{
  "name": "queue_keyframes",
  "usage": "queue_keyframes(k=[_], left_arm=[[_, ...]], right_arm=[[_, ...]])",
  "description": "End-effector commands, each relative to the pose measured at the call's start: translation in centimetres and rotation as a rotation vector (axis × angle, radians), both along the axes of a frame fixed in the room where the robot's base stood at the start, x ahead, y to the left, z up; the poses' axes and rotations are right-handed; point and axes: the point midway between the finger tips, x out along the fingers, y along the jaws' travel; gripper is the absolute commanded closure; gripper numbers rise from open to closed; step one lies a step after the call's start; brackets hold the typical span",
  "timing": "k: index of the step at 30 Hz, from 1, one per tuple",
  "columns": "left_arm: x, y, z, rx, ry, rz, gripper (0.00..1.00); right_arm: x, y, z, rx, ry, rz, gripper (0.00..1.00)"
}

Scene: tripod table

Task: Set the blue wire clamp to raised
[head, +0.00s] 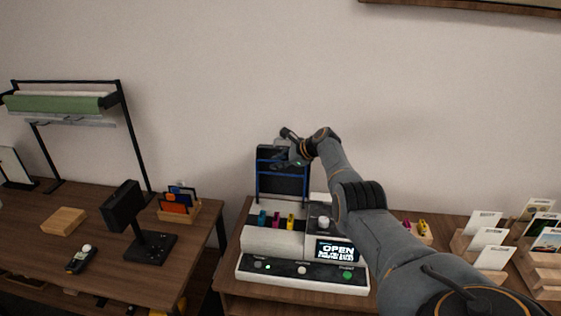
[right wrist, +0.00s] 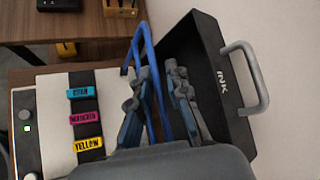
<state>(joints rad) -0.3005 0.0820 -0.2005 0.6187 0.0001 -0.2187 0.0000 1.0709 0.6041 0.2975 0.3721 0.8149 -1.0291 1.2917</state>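The blue wire clamp (head: 258,180) is a thin bent blue wire at the front of the black ink holder (head: 284,182), at the back of a white printing machine (head: 262,270). In the right wrist view the clamp (right wrist: 151,53) runs beside the holder marked INK (right wrist: 210,75), which has a grey handle. My right gripper (head: 292,157) is at the holder's upper right in the head view. In the wrist view its fingers (right wrist: 158,100) are apart, with part of the blue wire between them; I cannot tell if they touch it. My left gripper is out of view.
Cyan, magenta and yellow tabs (head: 276,219) sit in the machine, beside a grey knob (head: 323,223) and a screen reading OPEN (head: 338,250). Card racks (head: 484,243) stand at right. A second table (head: 110,225) at left holds a black stand and small boxes.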

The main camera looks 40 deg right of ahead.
Motion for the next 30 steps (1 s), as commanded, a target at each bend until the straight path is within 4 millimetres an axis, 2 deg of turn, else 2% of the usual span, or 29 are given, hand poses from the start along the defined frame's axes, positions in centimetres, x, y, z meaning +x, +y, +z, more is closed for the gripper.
queue_keyframes(k=[7, 14, 24, 30], left_arm=[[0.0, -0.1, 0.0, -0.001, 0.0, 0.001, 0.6], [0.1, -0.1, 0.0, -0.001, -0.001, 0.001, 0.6], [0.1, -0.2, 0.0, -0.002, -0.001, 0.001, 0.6], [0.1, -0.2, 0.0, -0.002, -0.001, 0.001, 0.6]], right_arm=[[-0.8, -0.4, 0.5, -0.001, -0.002, -0.001, 0.84], [-2.5, -0.6, 1.8, -0.004, 0.0, 0.0, 0.84], [-6.8, -1.7, 5.3, -0.003, -0.001, -0.001, 0.84], [-8.7, -2.2, 6.8, -0.001, 0.0, -0.001, 0.84]])
